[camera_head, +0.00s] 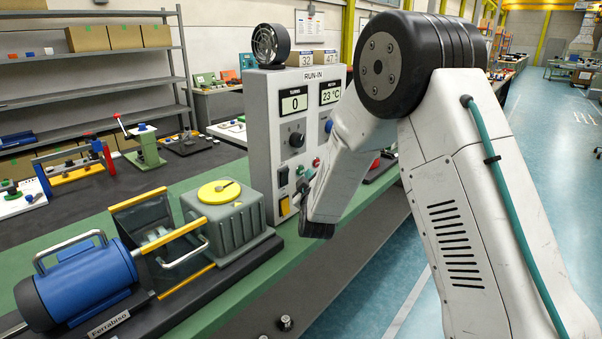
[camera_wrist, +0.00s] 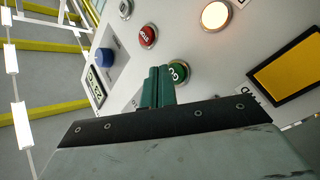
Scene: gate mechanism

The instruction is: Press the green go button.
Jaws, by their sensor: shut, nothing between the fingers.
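The green go button (camera_wrist: 179,71) shows in the wrist view on the light grey control panel, just right of my fingertips and partly covered by them. My gripper (camera_wrist: 160,72) has its two green fingers shut together with nothing between them, pointing at the panel beside the button. I cannot tell whether the fingertips touch the button or the panel. In the head view, the RUN-IN control panel (camera_head: 267,137) stands on the bench and my arm reaches to its front.
A gearbox (camera_head: 228,228) with a yellow lid and a blue motor (camera_head: 85,285) stand left of the panel.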

